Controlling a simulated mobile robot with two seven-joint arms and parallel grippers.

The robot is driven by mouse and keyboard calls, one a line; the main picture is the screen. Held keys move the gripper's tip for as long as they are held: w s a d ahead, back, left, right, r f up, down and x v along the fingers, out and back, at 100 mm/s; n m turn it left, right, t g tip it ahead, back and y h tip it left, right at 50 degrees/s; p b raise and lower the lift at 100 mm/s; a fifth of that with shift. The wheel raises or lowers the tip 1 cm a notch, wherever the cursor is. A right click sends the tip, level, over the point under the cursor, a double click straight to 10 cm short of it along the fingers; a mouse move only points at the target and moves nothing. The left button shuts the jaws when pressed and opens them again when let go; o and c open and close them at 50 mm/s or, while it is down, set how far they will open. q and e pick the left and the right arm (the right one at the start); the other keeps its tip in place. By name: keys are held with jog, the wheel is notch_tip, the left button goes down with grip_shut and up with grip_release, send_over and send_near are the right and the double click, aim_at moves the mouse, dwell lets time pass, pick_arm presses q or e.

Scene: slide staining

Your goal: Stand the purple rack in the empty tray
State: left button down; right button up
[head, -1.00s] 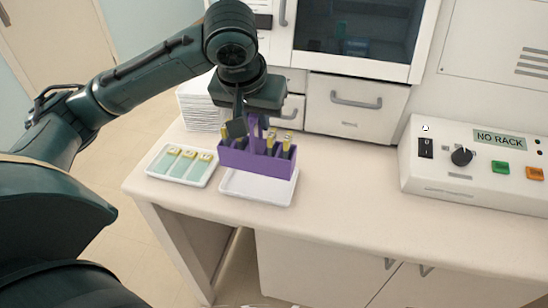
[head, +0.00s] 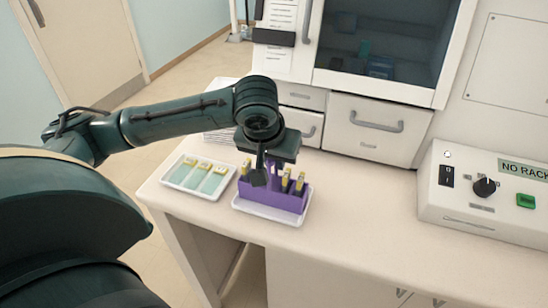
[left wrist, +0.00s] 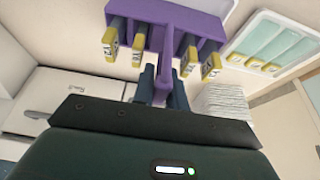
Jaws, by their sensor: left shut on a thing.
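The purple rack (head: 272,196) is upright and holds several slides with yellow labelled ends. It sits low within the rim of the white tray (head: 268,214); I cannot tell for sure that its base touches the tray floor. My left gripper (head: 264,172) is above the rack and shut on its upright handle. In the left wrist view the purple rack (left wrist: 182,22) shows with its handle between my left fingers (left wrist: 162,84). The tray's floor is mostly hidden by the rack. My right gripper is not in view.
A second white tray (head: 172,186) with several yellow-ended slides lies just left. A white stack (head: 216,136) is behind my arm. A control box (head: 470,212) reading "NO RACK" stands at the right. Drawers and a glass-fronted cabinet are behind. The counter between is clear.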

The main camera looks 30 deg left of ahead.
pick_arm(q)
jog(key=c, duration=1.9)
grip_release()
jog(key=shift+f, duration=0.15)
jog(key=o, duration=0.5)
jog(key=v, duration=1.2)
jog(key=shift+s, duration=0.1)
